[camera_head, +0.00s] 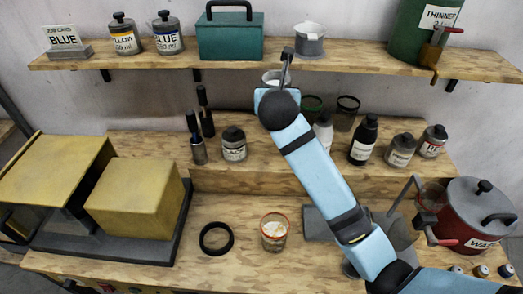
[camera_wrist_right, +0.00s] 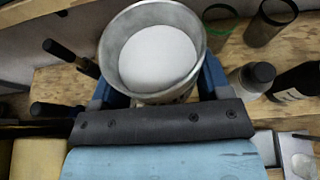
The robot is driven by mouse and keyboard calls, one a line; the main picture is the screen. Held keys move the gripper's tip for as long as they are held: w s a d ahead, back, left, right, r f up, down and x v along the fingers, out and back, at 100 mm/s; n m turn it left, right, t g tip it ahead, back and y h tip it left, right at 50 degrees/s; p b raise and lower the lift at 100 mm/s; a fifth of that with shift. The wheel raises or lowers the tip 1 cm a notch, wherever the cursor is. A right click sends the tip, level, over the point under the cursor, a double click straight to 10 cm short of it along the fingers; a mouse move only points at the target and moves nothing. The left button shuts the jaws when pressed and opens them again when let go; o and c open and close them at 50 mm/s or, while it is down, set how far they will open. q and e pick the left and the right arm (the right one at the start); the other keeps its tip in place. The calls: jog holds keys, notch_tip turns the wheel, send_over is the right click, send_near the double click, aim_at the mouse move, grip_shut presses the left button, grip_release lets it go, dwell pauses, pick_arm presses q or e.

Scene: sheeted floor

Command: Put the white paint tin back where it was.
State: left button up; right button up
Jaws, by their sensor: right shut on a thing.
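My right gripper (camera_wrist_right: 160,92) is shut on an open grey metal tin with a white inside (camera_wrist_right: 155,55), and its blue fingers press on both sides. The tin (camera_head: 276,76) also shows in the head view, just beyond my right gripper (camera_head: 276,93), in front of the upper shelf's edge. It looks upright and its base is hidden. No label on it can be seen. A similar grey pot with a white top (camera_head: 309,40) stands on the upper shelf. My left gripper is not in view.
Several bottles and tins line the lower step (camera_head: 280,180). A red pot (camera_head: 470,215) stands at right. A yellow box (camera_head: 135,200) is at left.

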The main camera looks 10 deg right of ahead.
aim_at(276, 160)
jog(key=shift+w+d+r, duration=0.2)
jog(key=shift+w+d, duration=0.15)
jog(key=shift+w+d+f+h, duration=0.1)
jog(key=shift+f+h, duration=0.1)
jog(key=shift+h, duration=0.1)
notch_tip(276, 160, down, 19)
jog(key=shift+p, duration=0.4)
jog(key=shift+f, duration=0.1)
jog(key=o, duration=1.1)
jog(key=shift+s+f, duration=0.1)
jog(key=shift+s, duration=0.1)
jog(key=shift+r, duration=0.2)
jog(key=v, duration=1.2)
jog(key=shift+b, duration=0.4)
